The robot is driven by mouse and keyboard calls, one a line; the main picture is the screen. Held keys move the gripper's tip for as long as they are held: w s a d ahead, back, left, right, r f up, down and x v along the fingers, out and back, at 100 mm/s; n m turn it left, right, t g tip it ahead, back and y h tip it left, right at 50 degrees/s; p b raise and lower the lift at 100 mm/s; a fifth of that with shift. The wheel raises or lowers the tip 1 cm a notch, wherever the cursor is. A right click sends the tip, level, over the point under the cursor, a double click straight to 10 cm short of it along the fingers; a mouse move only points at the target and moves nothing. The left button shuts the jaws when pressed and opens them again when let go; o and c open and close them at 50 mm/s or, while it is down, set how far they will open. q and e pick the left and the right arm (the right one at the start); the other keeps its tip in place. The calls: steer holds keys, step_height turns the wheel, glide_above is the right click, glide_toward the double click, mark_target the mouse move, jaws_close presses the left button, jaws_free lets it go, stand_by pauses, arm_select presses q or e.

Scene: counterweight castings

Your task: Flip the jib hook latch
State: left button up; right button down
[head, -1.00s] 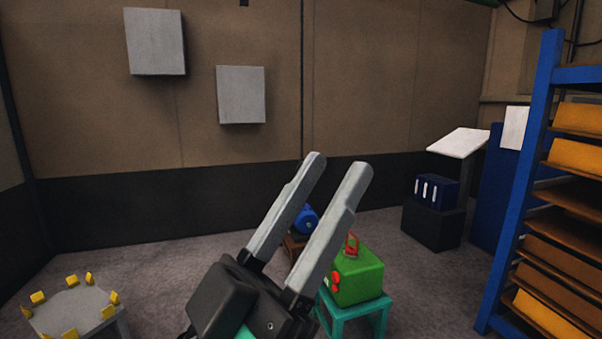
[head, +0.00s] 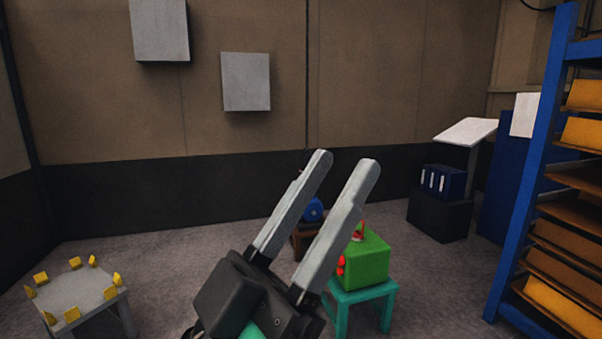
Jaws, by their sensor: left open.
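My left gripper (head: 348,160) is large in the middle of the head view, its two grey fingers pointing up and apart with nothing between them. A green block (head: 367,262) sits on a teal stool (head: 370,291) behind and to the right of the fingers. A red fitting (head: 359,232) shows on top of the block, partly hidden by the right finger, and red parts show on its left side. I cannot make out a separate hook latch. My right gripper is not in view.
A blue round object (head: 313,210) rests on a brown stand (head: 303,241) behind the fingers. A grey table (head: 80,297) with yellow blocks stands at the lower left. A blue shelf rack (head: 530,165) fills the right side.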

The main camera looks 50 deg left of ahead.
arm_select(q)
steer(key=shift+r, duration=0.2)
steer(key=shift+c, duration=1.1)
step_height(320, 180, up, 4)
steer(key=p, duration=0.4)
steer(key=shift+f, duration=0.2)
jaws_close()
step_height(320, 180, up, 38)
steer(key=p, duration=3.8)
